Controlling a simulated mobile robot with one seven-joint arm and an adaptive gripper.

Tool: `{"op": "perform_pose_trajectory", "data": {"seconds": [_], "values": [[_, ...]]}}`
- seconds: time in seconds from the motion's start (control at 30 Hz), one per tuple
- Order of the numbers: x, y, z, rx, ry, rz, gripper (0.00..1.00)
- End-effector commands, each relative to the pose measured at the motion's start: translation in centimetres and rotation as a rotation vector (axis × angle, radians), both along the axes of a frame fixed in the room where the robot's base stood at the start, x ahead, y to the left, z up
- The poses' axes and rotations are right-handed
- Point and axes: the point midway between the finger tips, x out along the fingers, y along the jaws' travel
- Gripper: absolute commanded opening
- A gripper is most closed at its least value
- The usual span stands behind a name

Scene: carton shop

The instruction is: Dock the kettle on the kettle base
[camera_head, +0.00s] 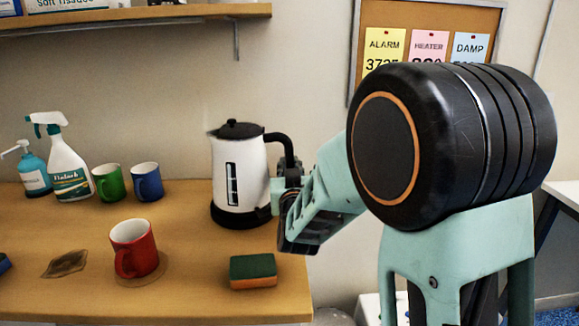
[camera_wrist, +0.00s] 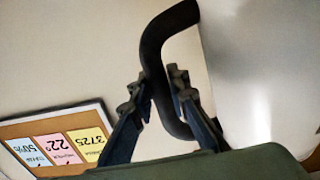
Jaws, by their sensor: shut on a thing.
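The white kettle (camera_head: 256,165) stands upright at the back of the wooden table, with a black lid and a black handle on its right side. A wide black ring, which looks like the kettle base (camera_head: 238,217), shows at its foot. I cannot tell whether the kettle is fully seated on it. My gripper (camera_head: 286,180) reaches in from the right and is shut on the handle. In the wrist view, the fingers of my gripper (camera_wrist: 160,95) sit on both sides of the black handle (camera_wrist: 153,50), with the pale kettle body (camera_wrist: 245,70) to the right.
A red mug (camera_head: 133,247) stands on a round coaster, and a green-and-orange sponge (camera_head: 253,270) lies in front of the kettle. A green mug (camera_head: 108,182), a blue mug (camera_head: 147,182) and spray bottle (camera_head: 66,165) stand at left. A shelf (camera_head: 140,16) hangs above.

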Motion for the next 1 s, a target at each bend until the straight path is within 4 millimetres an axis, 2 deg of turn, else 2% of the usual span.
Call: {"op": "perform_pose_trajectory", "data": {"seconds": [0.07,0.93,0.97,1.0], "values": [[0.1,0.0,0.4,0.005,-0.011,-0.002,0.00],[0.1,0.0,-1.0,0.005,-0.010,-0.001,0.00],[0.1,0.0,-0.9,0.004,-0.010,-0.001,0.16],[0.1,0.0,-0.9,0.004,-0.010,-0.001,0.21]]}}
